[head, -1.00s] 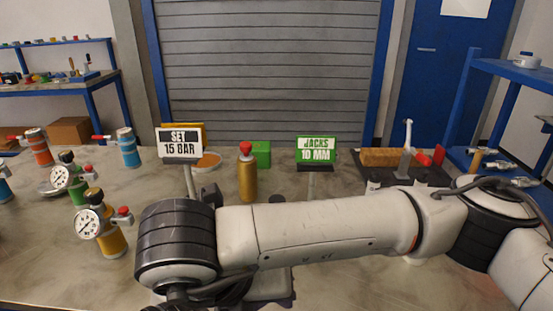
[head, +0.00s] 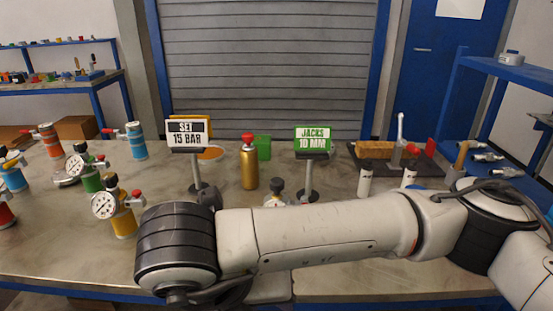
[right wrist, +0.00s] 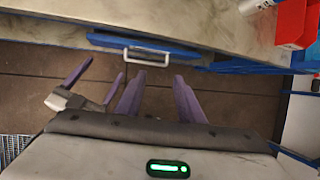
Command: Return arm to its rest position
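My right arm (head: 310,231) lies across the front of the head view, coming in from the right, with a dark joint at its left end. No gripper shows in the head view. In the right wrist view my right gripper (right wrist: 155,90) has two purple fingers apart with nothing between them, over the floor in front of the bench. At the left of that view, a grey body with two separated purple fingers (right wrist: 95,80) looks like my left gripper, open and empty.
The bench (head: 155,185) holds several gauged vessels (head: 112,208), a gold bottle (head: 249,168), a "SET 15 BAR" sign (head: 187,134) and a "JACKS 10 MM" sign (head: 312,140). A blue drawer (right wrist: 105,41) fronts the bench. A blue shelf (head: 510,70) stands right.

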